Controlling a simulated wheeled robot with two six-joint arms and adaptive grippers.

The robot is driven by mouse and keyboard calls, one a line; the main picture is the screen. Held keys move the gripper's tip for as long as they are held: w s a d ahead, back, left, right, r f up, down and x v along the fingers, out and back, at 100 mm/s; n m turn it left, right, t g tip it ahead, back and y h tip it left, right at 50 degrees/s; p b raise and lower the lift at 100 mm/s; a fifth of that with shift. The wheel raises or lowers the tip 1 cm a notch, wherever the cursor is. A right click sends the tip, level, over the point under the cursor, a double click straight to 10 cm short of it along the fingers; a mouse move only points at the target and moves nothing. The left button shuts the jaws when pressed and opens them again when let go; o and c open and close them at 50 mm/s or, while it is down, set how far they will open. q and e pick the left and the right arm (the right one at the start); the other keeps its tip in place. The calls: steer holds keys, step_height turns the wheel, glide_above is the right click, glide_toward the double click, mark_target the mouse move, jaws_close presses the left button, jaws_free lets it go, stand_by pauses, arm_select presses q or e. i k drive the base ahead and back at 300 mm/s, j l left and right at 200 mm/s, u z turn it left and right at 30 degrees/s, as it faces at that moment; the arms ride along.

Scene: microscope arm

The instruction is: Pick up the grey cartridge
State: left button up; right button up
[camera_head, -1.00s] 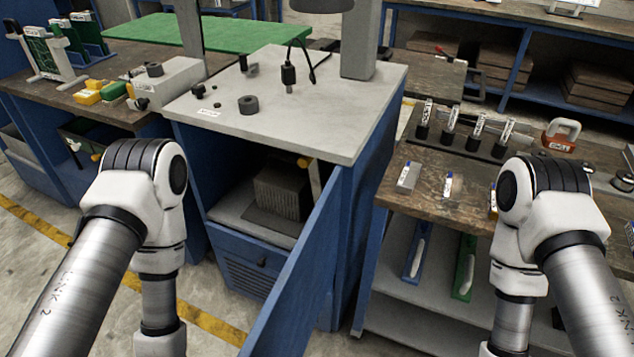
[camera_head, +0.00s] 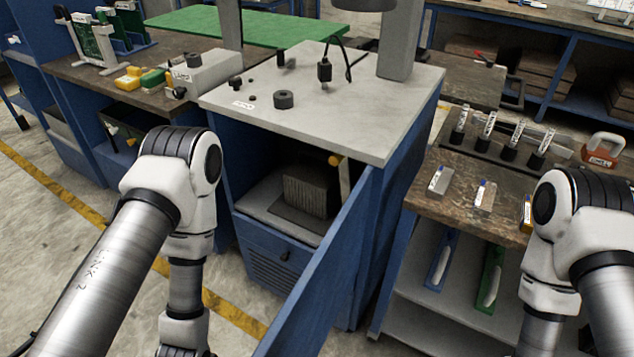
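A small grey block, which looks like the grey cartridge (camera_head: 439,181), lies on the brown bench at the right, near its left edge. To its right lie a similar block with a blue mark (camera_head: 485,196) and a partly hidden yellowish one (camera_head: 526,213). My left arm stands at the left and my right arm at the lower right. Both grippers are below the picture's edge, so their state does not show. The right arm hides part of the bench beside the blocks.
A blue cabinet door (camera_head: 330,270) stands open at the centre, with a finned grey unit (camera_head: 308,190) inside. Blue and green tools lie on the shelf below.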

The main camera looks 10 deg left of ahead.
mark_target(312, 185)
steer(key=j+z, duration=0.3)
steer(key=j, duration=0.2)
steer(key=j+z, duration=0.3)
steer(key=j, duration=0.15)
steer(key=j+z, duration=0.3)
steer(key=j, duration=0.2)
steer(key=k+j+z, duration=0.3)
steer(key=j+z, duration=0.3)
steer(key=j, duration=0.25)
steer(key=i+j+z, duration=0.1)
steer(key=j+z, duration=0.1)
steer(key=j, duration=0.2)
steer(key=i, duration=0.05)
